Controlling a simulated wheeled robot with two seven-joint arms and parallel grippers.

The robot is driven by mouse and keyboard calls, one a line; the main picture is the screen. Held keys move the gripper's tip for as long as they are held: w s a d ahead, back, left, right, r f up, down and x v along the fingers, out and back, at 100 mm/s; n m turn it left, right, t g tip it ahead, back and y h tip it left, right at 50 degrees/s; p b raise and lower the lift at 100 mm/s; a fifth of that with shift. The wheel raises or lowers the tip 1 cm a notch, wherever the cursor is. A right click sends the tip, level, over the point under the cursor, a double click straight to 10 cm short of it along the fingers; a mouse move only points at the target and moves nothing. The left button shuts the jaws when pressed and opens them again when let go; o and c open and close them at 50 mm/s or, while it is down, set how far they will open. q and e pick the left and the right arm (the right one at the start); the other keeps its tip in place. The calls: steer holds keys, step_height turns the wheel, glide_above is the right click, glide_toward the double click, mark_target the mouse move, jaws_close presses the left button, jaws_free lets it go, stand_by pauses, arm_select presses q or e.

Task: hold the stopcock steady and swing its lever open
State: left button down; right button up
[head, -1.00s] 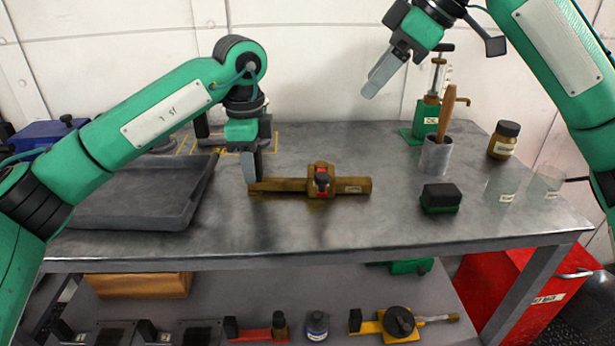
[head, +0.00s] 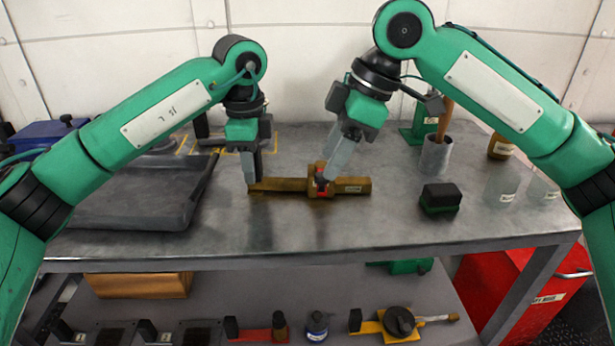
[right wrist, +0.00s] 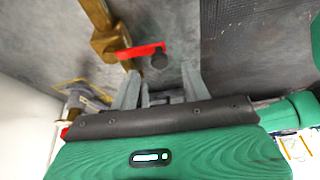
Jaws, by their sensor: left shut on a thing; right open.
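The brass stopcock (head: 350,186) lies flat across the table's middle, and its body shows in the right wrist view (right wrist: 108,40). Its red lever (head: 320,184) has a dark knob and sits at the stopcock's centre; in the right wrist view the red lever (right wrist: 138,51) sticks out from the body, with the dark knob (right wrist: 159,61) at its end. My left gripper (head: 252,182) is shut on the stopcock's left end. My right gripper (head: 328,176) is open, pointing down at the lever; in the right wrist view its fingers (right wrist: 160,85) are spread just short of the knob.
A grey tray (head: 130,215) lies on the left of the table. A dark block with a green base (head: 440,198), a grey cup (head: 436,155) and a brown jar (head: 500,147) stand to the right. The table's front strip is clear.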

steer(key=shift+x, duration=1.6)
